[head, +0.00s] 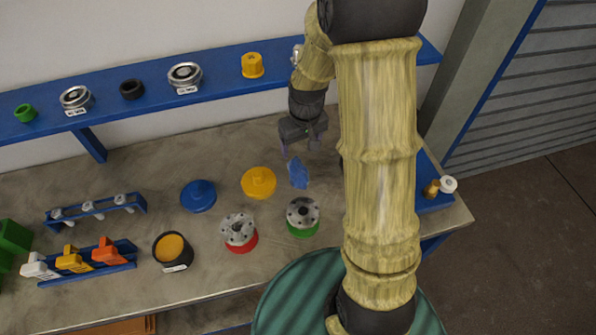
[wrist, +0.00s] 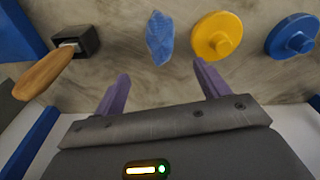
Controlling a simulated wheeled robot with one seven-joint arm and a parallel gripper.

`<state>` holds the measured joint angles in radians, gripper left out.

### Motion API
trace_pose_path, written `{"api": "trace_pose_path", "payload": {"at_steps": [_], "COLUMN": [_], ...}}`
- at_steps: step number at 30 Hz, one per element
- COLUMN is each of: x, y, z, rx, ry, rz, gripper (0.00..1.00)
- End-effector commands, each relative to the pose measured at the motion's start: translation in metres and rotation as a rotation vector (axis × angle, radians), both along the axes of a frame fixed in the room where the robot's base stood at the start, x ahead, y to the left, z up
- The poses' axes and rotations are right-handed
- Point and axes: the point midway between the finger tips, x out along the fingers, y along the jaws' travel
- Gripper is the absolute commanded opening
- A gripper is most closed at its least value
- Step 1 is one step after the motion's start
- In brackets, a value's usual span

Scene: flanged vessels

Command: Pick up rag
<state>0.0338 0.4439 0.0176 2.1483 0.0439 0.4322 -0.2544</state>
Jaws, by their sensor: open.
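The rag is a small blue crumpled cloth (head: 297,173) on the grey bench, just right of the yellow flanged disc. It also shows in the wrist view (wrist: 160,38), at the top middle, beyond the fingertips. My gripper (head: 302,143) is above the bench, slightly behind the rag in the head view. In the wrist view its two purple fingers (wrist: 162,85) are spread apart with nothing between them. The rag lies ahead of the gap between them and is not touched.
A yellow disc (head: 258,182) and a blue disc (head: 198,196) lie left of the rag. Grey flanges on green (head: 303,214) and red (head: 239,232) bases stand in front. A wooden-handled tool (wrist: 45,75) is beside my gripper. A blue shelf (head: 140,90) runs behind.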

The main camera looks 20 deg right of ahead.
Motion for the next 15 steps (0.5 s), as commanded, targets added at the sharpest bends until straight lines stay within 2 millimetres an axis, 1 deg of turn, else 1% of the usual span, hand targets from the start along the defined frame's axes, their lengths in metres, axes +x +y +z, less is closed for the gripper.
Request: {"api": "trace_pose_path", "payload": {"at_steps": [3,9,15], "x": [0.001,0.004,0.008], "y": [0.001,0.001,0.002], "z": [-0.018,-0.047,-0.069], "rx": [0.000,0.000,-0.001], "ry": [0.005,0.005,0.002], "rz": [0.000,0.001,0.001], "gripper": [0.74,0.74,0.74]}}
